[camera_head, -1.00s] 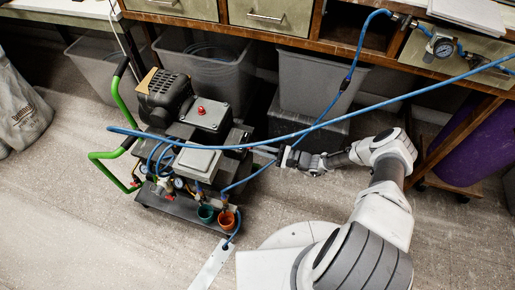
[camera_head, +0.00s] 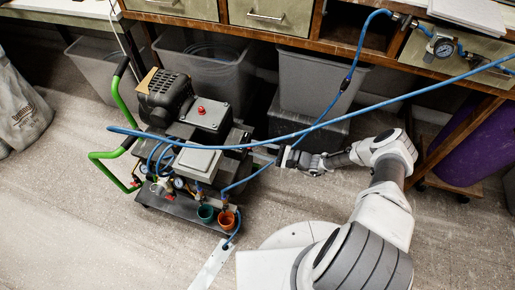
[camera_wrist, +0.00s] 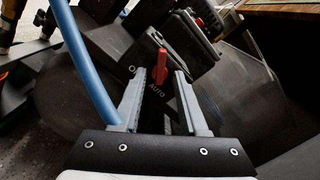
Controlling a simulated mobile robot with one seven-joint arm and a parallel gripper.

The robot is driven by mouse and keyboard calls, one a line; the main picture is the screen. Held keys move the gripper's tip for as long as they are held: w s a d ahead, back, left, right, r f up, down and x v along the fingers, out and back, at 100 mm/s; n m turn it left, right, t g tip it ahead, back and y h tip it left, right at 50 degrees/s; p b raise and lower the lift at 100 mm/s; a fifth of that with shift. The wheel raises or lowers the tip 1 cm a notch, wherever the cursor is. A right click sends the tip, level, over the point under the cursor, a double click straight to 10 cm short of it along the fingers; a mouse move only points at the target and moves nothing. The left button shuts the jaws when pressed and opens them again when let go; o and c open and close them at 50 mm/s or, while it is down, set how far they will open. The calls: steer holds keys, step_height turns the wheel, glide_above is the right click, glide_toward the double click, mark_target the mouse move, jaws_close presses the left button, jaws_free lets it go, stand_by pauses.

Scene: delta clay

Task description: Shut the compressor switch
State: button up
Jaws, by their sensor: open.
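The compressor (camera_head: 190,135) stands on a cart with green handles, left of my arm in the head view. In the wrist view, the compressor switch is a red lever (camera_wrist: 160,67) on a dark box (camera_wrist: 148,52), with "O" and "AUTO" marked beside it. The lever points roughly upright in the picture, near the "O" mark. My gripper (camera_wrist: 157,78) is open, its two pale fingers either side of the lever in the picture. I cannot tell whether they touch it. In the head view my gripper (camera_head: 272,154) is at the cart's right side, where the switch cannot be made out.
A blue hose (camera_wrist: 82,65) passes close to the left finger in the wrist view; a hose (camera_head: 400,97) also crosses above my gripper in the head view. A red knob (camera_head: 201,109) sits atop the compressor. Grey bins (camera_head: 318,85) stand behind under the bench (camera_head: 300,42).

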steer(key=p+v, duration=0.2)
steer(key=v, duration=1.5)
steer(key=shift+d, duration=0.2)
steer(key=shift+s, duration=0.15)
